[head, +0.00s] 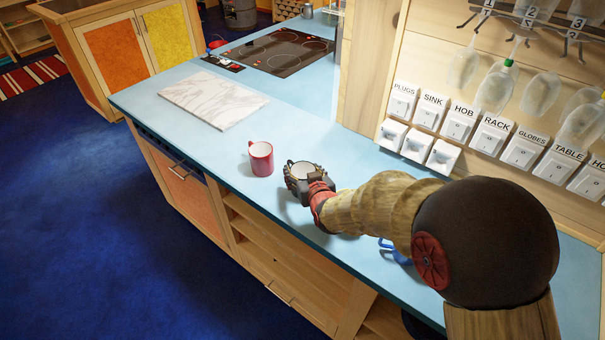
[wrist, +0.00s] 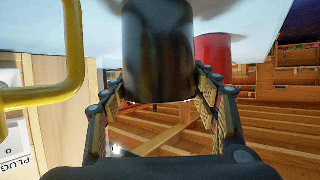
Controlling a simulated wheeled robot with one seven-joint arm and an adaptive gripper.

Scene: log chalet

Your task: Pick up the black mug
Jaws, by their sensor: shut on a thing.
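The black mug (head: 301,169) is on the near side of the blue counter in the head view, with its pale inside showing. My gripper (head: 299,182) reaches it from the right and is shut around its sides. In the wrist view the mug's glossy dark body (wrist: 158,50) sits between the two fingers of my gripper (wrist: 160,88). The fingers hide much of the mug in the head view. I cannot tell whether its base touches the counter.
A red mug (head: 261,158) stands just left of the black mug; it also shows in the wrist view (wrist: 213,55). A pale board (head: 213,99) and a hob (head: 284,52) lie farther along the counter (head: 300,125). Labelled switches (head: 432,111) line the right wall. A yellow bar (wrist: 74,55) is close in the wrist view.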

